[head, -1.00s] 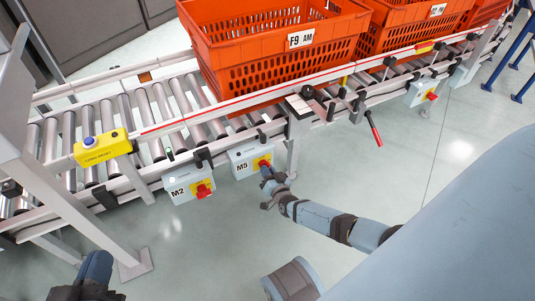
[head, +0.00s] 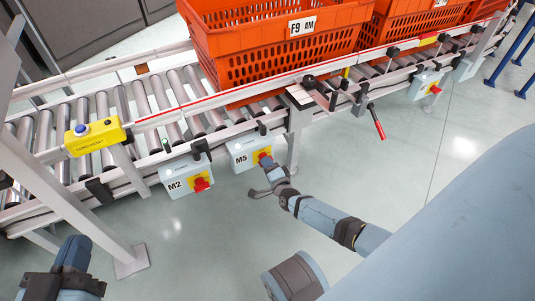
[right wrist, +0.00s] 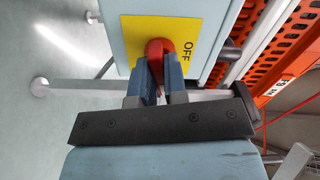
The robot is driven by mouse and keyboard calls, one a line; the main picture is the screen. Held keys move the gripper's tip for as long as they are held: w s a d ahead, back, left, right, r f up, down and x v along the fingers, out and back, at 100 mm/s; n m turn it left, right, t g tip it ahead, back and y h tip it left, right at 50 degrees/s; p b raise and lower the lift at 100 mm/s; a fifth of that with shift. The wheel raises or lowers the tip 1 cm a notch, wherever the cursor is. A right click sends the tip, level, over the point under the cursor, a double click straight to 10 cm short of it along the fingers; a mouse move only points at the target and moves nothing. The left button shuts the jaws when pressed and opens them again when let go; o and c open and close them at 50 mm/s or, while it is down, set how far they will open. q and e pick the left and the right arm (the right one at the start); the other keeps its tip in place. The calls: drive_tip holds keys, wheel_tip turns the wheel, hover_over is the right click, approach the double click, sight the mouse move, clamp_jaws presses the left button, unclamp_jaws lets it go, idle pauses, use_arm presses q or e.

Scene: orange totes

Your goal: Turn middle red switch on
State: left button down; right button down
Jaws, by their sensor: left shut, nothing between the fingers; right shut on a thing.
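The grey M5 switch box (head: 240,153) hangs on the conveyor's front rail, with a red rotary switch (head: 263,155) on a yellow plate. My right gripper (head: 267,163) is shut on this red switch. In the right wrist view the red switch (right wrist: 158,47) sits between the two blue fingers (right wrist: 160,72), and the word OFF shows beside it on the yellow plate (right wrist: 190,35). The fingers hide part of the switch. My left gripper (head: 75,252) is shut and empty at the lower left, away from the switches.
A similar M2 box (head: 178,180) with a red switch hangs to the left, and another box (head: 424,86) to the right. A yellow button box (head: 95,137) sits on the rail. Orange totes (head: 270,45) stand on the rollers. A red-handled lever (head: 377,124) sticks out.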

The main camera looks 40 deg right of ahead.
use_arm(q)
drive_tip(key=shift+w+a+r+m+t+b, duration=0.1)
drive_tip(key=shift+w+a+m+t+b, duration=0.1)
drive_tip(key=shift+w+m+t+b, duration=0.15)
use_arm(e)
drive_tip(key=shift+f+m, duration=0.1)
drive_tip(key=shift+m, duration=1.1)
use_arm(q)
drive_tip(key=shift+r+m, duration=0.15)
drive_tip(key=shift+m, duration=0.1)
use_arm(e)
drive_tip(key=shift+m, duration=0.3)
drive_tip(key=c, duration=1.2)
unclamp_jaws()
use_arm(q)
drive_tip(key=shift+s, duration=0.15)
use_arm(e)
drive_tip(key=shift+o, duration=0.2)
drive_tip(key=shift+s, duration=0.1)
